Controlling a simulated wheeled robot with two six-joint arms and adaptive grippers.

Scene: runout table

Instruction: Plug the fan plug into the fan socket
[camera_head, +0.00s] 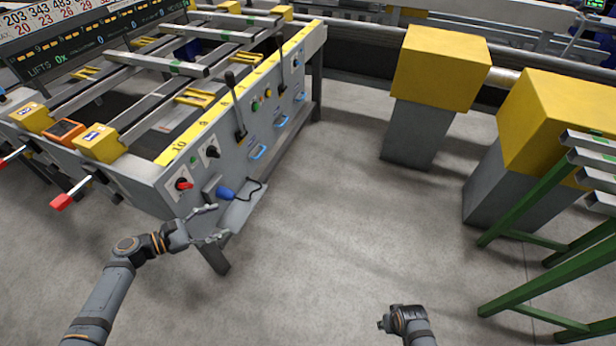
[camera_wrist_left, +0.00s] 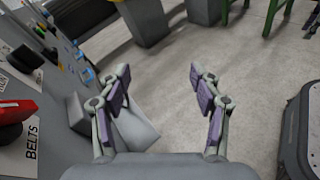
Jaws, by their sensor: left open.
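The blue plug (camera_head: 226,193) with a black cable is at the near end of the grey machine panel, just above a small grey shelf (camera_head: 238,212). A grey box (camera_head: 212,186) on the panel is right beside it; I cannot tell whether this is the fan socket, or whether the plug touches it. My left gripper (camera_head: 221,222) is open and empty in front of the shelf, just below the plug. In the left wrist view its spread fingers (camera_wrist_left: 160,80) have nothing between them, and I cannot make out the plug. My right gripper (camera_head: 388,322) is low at the bottom, its jaws unclear.
The panel carries a red knob (camera_head: 183,184), a black knob (camera_head: 212,151), a lever (camera_head: 236,105) and blue handles (camera_head: 258,151). Yellow-topped grey blocks (camera_head: 440,68) and a green rack (camera_head: 535,205) stand right. The middle floor is clear.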

